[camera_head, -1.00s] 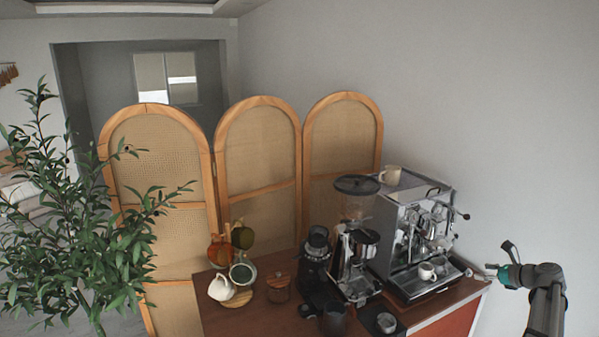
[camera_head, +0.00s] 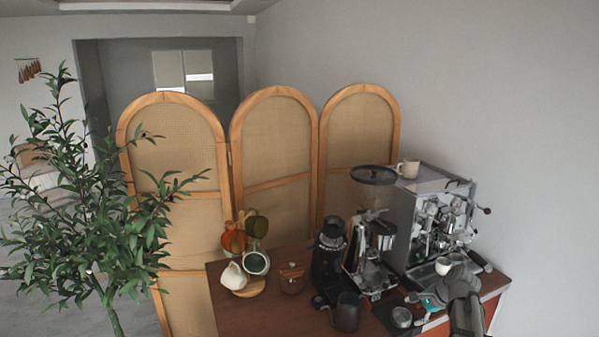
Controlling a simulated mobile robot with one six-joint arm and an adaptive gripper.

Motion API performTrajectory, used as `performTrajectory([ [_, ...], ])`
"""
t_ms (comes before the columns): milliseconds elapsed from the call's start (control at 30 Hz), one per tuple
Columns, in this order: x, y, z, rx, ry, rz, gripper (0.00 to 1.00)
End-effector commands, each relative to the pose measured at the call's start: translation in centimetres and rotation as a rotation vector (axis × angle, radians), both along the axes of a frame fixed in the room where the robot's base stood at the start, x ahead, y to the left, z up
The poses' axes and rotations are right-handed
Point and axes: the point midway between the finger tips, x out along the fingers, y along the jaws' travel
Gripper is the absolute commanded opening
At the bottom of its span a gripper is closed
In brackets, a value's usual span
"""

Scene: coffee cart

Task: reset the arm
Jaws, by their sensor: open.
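My arm reaches in from the lower right, in front of the espresso machine (camera_head: 432,215). My gripper (camera_head: 420,302), dark with a teal part, is low over the right part of the cart top, just left of my wrist. It is open. It is small here and partly hidden by my own arm, and I see nothing held in it. A white cup (camera_head: 443,266) stands on the machine's drip tray, just behind my arm. A small round metal container (camera_head: 402,317) is close to the left of my gripper; I cannot tell whether they touch.
The brown cart top (camera_head: 220,310) also holds a grinder (camera_head: 372,260), a black grinder (camera_head: 328,262), a dark pitcher (camera_head: 347,312), a brown jar (camera_head: 291,279) and a white pitcher (camera_head: 234,276). A cup (camera_head: 408,168) sits on the machine. A folding screen (camera_head: 275,140) stands behind; a plant (camera_head: 85,215) stands left.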

Motion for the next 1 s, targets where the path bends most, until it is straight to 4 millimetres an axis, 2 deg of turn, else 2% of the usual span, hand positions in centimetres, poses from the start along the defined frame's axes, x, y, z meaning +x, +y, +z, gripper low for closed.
performTrajectory([
  [33,-1.1,1.9,-1.0,-0.042,-0.002,0.073,0.84],
  [100,-2.1,3.8,-1.8,-0.103,-0.004,0.172,0.84],
  [300,-5.4,8.6,-4.1,-0.265,-0.011,0.462,0.84],
  [500,-8.9,12.5,-6.0,-0.413,-0.011,0.76,0.84],
  [700,-12.3,15.3,-7.4,-0.537,-0.005,1.038,0.84],
  [800,-13.5,16.1,-7.8,-0.58,-0.002,1.141,0.84],
  [1000,-14.5,16.7,-8.0,-0.621,0.004,1.243,0.84],
])
